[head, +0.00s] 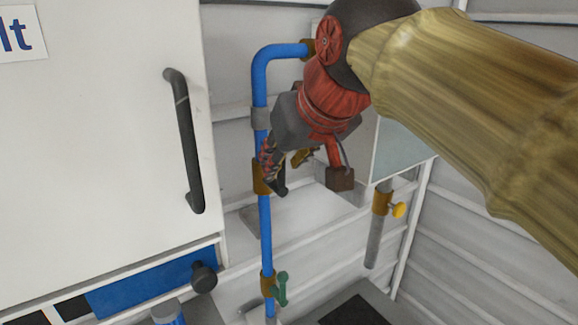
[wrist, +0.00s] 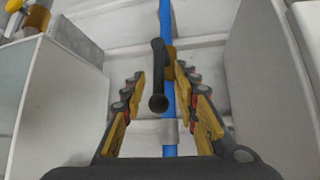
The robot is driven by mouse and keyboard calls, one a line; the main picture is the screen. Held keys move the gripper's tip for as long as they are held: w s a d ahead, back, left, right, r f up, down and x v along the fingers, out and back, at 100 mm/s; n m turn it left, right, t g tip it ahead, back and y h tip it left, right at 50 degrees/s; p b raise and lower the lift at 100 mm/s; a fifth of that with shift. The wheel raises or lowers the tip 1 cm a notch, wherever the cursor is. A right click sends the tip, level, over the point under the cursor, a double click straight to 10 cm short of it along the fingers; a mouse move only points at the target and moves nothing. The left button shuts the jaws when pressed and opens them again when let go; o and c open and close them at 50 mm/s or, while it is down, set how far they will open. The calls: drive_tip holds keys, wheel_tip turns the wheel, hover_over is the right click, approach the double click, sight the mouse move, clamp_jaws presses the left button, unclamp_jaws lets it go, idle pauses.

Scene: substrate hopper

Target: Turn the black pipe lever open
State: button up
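The black pipe lever (wrist: 158,85) shows in the wrist view, its rounded end toward the camera. It joins a brass valve (wrist: 170,66) on the blue pipe (wrist: 166,18). My gripper (wrist: 160,84) is open, with one finger on each side of the lever and visible gaps between. In the head view, my gripper (head: 300,172) is beside the brass valve (head: 260,178) on the upright blue pipe (head: 264,225). The gripper partly covers the valve area there, so the lever is hard to make out.
A white cabinet door with a black bar handle (head: 186,140) stands left of the pipe. A green-handled valve (head: 280,289) is lower on the pipe. A grey pipe with a yellow knob (head: 398,210) is to the right, below a pale box (head: 402,150).

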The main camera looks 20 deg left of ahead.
drive_tip(key=v, duration=0.9)
drive_tip(key=d+f+m+g+h+b, duration=0.1)
drive_tip(key=d+f, duration=0.2)
drive_tip(key=f, duration=0.7)
drive_tip(key=d+f+b, duration=0.1)
drive_tip(key=d+f, duration=0.2)
drive_tip(key=f, duration=0.6)
drive_tip(key=s+d+f+m+h+b, duration=0.2)
drive_tip(key=s+d+f+m+b, duration=0.1)
drive_tip(key=d+f, duration=0.8)
drive_tip(key=s+d+f+m+h+b, duration=0.2)
drive_tip(key=s+d+f+b, duration=0.3)
drive_tip(key=d+f, duration=0.7)
drive_tip(key=shift+s+f+m+g, duration=0.3)
drive_tip(key=shift+s+f+m, duration=0.65)
drive_tip(key=shift+f, duration=1.9)
